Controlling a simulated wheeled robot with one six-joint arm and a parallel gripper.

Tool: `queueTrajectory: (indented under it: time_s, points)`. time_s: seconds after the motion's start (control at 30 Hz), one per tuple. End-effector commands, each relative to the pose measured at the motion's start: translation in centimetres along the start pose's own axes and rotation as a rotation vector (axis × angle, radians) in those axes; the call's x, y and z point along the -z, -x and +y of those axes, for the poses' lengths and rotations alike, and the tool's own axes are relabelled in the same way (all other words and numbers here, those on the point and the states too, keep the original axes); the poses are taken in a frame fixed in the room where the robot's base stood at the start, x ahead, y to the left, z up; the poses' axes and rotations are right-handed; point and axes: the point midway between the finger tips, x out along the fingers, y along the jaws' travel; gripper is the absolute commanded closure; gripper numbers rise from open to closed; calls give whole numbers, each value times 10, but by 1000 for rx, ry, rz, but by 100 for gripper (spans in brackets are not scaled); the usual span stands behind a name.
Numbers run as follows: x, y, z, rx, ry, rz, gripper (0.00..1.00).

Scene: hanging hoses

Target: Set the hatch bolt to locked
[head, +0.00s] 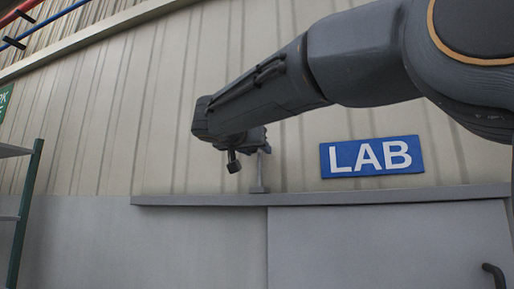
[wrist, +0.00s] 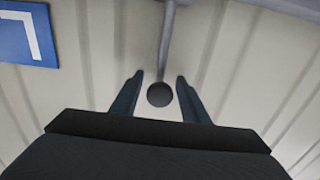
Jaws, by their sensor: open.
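My gripper (wrist: 158,82) is open in the wrist view, with one finger on each side of a dark round knob (wrist: 160,95). The knob sits at the end of a thin grey rod (wrist: 166,45) that runs up to a grey bar. I cannot tell whether either finger touches the knob. In the head view my gripper (head: 262,143) is at the wall, above the door rail, and hides the rod's top. The rod's lower part (head: 258,178) stands upright on the rail there. No part is clearly marked as the hatch bolt, and no locked mark shows.
A grey door (head: 385,245) with a dark handle (head: 496,275) is below the rail (head: 330,196). A blue LAB sign (head: 372,157) is right of my gripper. A green-posted shelf (head: 25,215) stands at far left. Red and blue pipes (head: 45,28) run at upper left.

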Motion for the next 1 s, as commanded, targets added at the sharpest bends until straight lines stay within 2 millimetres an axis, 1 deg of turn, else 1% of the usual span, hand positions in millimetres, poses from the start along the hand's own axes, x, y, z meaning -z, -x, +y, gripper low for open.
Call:
queueTrajectory:
  time_s: [0.1, 0.37, 0.6, 0.83, 1.0]
  points:
    - [0, -6, 1, -2, 0, -1, 59]
    - [-1, -8, 1, -2, 0, -1, 59]
    - [-1, -8, 1, -2, 0, -1, 99]
    - [-2, -8, 1, -2, 0, -1, 100]
    - [-9, -8, 1, -1, 0, 0, 100]
